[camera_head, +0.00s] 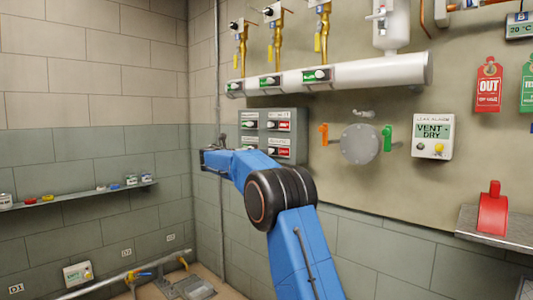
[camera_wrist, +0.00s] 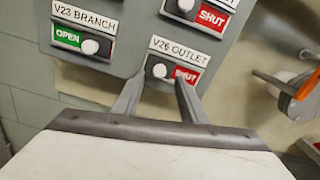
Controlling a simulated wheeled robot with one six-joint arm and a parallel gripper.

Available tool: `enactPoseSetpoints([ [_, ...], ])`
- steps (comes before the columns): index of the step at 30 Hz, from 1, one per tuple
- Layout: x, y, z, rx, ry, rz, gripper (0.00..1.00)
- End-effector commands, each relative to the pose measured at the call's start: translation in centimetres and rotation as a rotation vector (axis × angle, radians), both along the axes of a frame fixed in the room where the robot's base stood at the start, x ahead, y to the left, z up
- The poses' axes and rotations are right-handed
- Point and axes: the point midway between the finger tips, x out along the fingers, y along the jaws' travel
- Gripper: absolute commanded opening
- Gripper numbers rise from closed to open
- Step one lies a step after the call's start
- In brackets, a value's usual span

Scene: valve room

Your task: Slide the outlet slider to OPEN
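The V26 OUTLET slider (camera_wrist: 160,71) is a white knob at the left end of its slot in the wrist view, with a red SHUT field showing to its right. It sits at the lower right of the grey valve panel (camera_wrist: 135,60). The panel also shows in the head view (camera_head: 300,116), partly behind my arm. My gripper (camera_wrist: 158,84) is open, with its two grey fingers apart and their tips near the outlet slot, one toward each side of the knob. I cannot tell whether the tips touch anything. In the head view the fingers are not clear.
The V23 BRANCH slider (camera_wrist: 90,46), left of the outlet slider, shows green OPEN. Another slider (camera_wrist: 186,5) above shows red SHUT. An orange-handled valve (camera_wrist: 305,86) stands out from the wall at right. A shelf (camera_head: 100,191) with small items runs along the left wall.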

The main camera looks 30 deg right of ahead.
Motion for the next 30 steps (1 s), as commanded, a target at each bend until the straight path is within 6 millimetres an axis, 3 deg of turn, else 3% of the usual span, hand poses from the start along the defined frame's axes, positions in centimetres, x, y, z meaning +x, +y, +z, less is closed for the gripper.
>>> enactPoseSetpoints([
  [3, 0.7, -2.0, -0.1, 0.001, 0.000, -0.002, 0.39],
  [9, 1.5, -4.3, 0.0, 0.001, 0.000, -0.001, 0.39],
  [23, 1.9, -5.3, -0.1, 0.001, 0.001, 0.001, 0.39],
  [28, 1.9, -5.3, -0.1, 0.001, 0.000, 0.001, 0.01],
  [30, 1.9, -5.2, -0.1, 0.000, 0.000, 0.001, 0.00],
])
